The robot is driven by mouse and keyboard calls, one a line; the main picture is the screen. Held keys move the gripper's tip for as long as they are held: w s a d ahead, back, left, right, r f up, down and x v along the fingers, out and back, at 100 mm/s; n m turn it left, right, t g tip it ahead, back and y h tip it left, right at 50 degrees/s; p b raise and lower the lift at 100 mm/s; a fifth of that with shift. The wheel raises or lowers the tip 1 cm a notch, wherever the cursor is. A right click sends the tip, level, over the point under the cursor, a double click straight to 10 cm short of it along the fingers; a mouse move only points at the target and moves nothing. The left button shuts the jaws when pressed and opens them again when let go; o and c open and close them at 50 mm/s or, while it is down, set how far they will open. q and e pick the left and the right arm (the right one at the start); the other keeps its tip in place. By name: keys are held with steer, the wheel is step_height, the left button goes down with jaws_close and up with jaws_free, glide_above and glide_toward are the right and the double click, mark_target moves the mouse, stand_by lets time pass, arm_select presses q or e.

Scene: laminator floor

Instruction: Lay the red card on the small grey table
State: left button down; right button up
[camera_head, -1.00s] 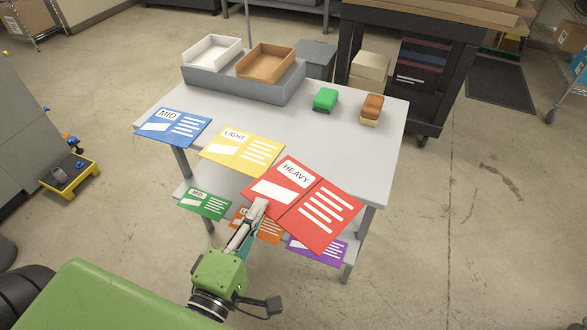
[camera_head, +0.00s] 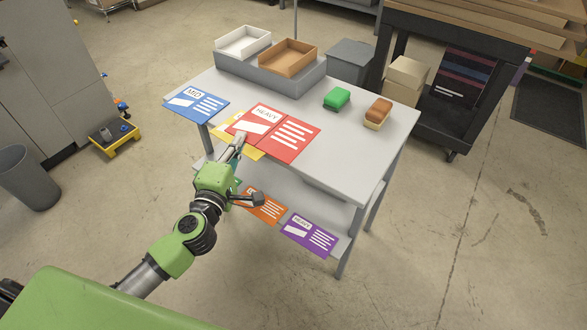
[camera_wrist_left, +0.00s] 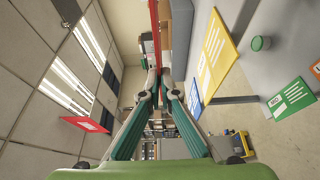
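The red card (camera_head: 289,137), marked HEAVY, is in my left gripper (camera_head: 240,138), which is shut on its near left edge. It is over the front part of the grey table (camera_head: 345,160) and covers most of the yellow card (camera_head: 249,153). I cannot tell whether it touches the tabletop. In the left wrist view the red card shows edge-on as a thin red strip (camera_wrist_left: 154,35) at the closed fingertips (camera_wrist_left: 159,72). My right gripper is in neither view.
A blue card (camera_head: 196,103) lies left of the red one. Trays (camera_head: 288,57) stand at the back; a green block (camera_head: 337,98) and a brown-topped brush (camera_head: 378,113) lie at the right. Orange (camera_head: 264,207) and purple (camera_head: 310,235) cards lie on the lower shelf. The tabletop's right front is clear.

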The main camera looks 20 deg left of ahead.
mark_target(261, 149)
arm_select(q)
steer(key=d, duration=0.1)
steer(key=d+f, duration=0.1)
steer(key=d, duration=0.1)
steer(key=w+d+f, duration=0.1)
steer(key=d, duration=0.1)
steer(key=shift+f+b, duration=0.1)
steer(key=shift+b, duration=0.25)
steer(key=w+d+f+b, duration=0.1)
steer(key=d+f+b, duration=0.4)
steer(key=f, duration=0.4)
steer(key=shift+w+d+f, duration=0.15)
steer(key=shift+d+f, duration=0.15)
steer(key=c, duration=2.3)
jaws_free()
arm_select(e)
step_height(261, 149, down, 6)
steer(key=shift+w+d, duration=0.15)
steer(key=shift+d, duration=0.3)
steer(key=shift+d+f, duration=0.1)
arm_select(q)
steer(key=s, duration=0.8)
steer(key=s+b, duration=0.1)
steer(key=s, duration=0.3)
steer(key=shift+d+r, duration=0.2)
steer(key=shift+d, duration=0.05)
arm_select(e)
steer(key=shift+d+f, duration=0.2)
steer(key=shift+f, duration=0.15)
